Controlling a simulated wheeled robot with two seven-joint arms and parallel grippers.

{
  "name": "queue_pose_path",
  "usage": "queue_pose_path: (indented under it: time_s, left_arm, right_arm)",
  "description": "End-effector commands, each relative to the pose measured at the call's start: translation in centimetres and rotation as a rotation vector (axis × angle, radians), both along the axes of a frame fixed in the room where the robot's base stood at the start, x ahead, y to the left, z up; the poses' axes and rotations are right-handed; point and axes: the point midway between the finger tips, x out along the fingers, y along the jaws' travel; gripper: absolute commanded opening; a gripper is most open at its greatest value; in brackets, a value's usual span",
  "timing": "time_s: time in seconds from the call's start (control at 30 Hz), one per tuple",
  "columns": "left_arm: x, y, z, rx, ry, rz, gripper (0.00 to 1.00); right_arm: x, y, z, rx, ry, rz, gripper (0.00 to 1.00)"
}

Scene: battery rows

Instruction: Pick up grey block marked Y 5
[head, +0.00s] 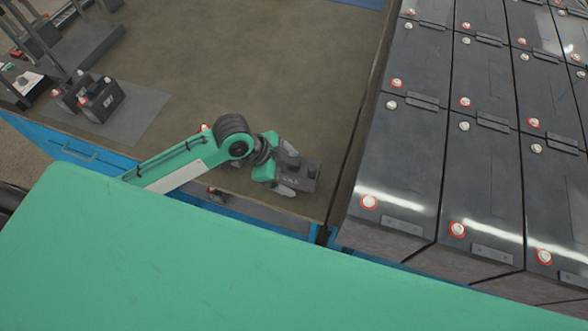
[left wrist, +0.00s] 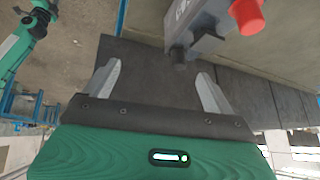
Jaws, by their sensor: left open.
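My left gripper (head: 286,168) is open at the front edge of the brown tabletop, with its fingers by a dark grey block (head: 304,174). In the left wrist view a grey block (left wrist: 208,42) with a red post and a black post shows just beyond the left gripper's open fingers (left wrist: 158,74). The black post lies ahead of the gap between the fingertips. White marking on the block is cut off and too small to read fully. I cannot tell whether a finger touches it. My right gripper is not in view.
Large dark batteries (head: 490,140) stand in close rows at the right. Smaller grey blocks (head: 100,98) with red posts stand on a grey mat (head: 138,112) at the left. Another small block (head: 216,193) is partly hidden by my left arm. The table's middle (head: 250,65) is clear.

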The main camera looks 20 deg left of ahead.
Motion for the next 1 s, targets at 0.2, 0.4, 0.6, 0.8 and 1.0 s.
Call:
queue_pose_path:
  time_s: [0.2, 0.4, 0.6, 0.8, 1.0]
  left_arm:
    - [3.0, 3.8, 2.0, 0.033, -0.021, -0.163, 0.88]
    - [4.7, 6.3, 2.8, 0.035, -0.026, -0.197, 0.88]
    - [5.3, 5.8, 1.7, 0.031, -0.024, -0.202, 0.88]
    - [5.8, 3.6, -1.7, 0.029, -0.023, -0.2, 0.88]
    - [6.2, 2.5, -3.9, 0.031, -0.026, -0.2, 0.88]
  right_arm:
    - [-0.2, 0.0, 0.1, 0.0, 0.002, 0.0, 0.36]
    - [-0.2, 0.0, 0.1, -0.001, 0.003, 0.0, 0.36]
    - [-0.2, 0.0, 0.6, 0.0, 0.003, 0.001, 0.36]
    - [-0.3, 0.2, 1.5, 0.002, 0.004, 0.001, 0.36]
    - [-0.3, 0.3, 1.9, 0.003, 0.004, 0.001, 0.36]
